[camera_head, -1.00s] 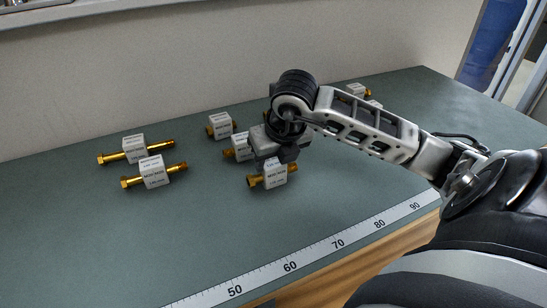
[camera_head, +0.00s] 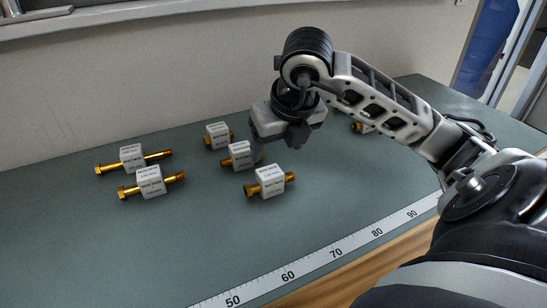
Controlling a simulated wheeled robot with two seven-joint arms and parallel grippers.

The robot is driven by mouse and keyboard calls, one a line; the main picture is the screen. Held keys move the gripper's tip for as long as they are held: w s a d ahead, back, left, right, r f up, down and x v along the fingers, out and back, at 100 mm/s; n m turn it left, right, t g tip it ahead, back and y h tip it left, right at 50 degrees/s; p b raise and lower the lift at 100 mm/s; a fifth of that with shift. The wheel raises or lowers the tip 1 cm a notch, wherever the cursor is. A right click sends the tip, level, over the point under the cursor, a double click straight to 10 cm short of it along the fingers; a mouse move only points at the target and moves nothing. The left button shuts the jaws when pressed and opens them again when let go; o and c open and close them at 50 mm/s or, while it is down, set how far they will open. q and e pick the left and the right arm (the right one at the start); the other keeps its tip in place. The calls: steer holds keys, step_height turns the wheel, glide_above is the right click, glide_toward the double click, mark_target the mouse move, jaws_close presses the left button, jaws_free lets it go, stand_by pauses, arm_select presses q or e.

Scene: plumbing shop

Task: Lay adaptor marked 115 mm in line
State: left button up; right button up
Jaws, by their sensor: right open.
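Several brass adaptors with white label blocks lie on the green bench; the millimetre marks are too small to read surely. One adaptor (camera_head: 271,183) lies alone in front, nearest the ruler. Behind it are a second adaptor (camera_head: 238,156) and a shorter-looking one (camera_head: 217,135). Two longer adaptors lie at left, the rear one (camera_head: 132,157) and the front one (camera_head: 150,182), roughly parallel. My right gripper (camera_head: 272,146) is open and raised above and behind the front adaptor, apart from it. It partly covers the second adaptor's right side. My left gripper is out of view.
A printed ruler (camera_head: 311,264) runs along the bench's front edge, marked 50 to 90. Another adaptor (camera_head: 360,127) shows partly behind my right arm. The bench (camera_head: 90,240) is clear at front left. A wall closes off the back.

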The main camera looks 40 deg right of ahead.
steer(key=shift+v, duration=1.65)
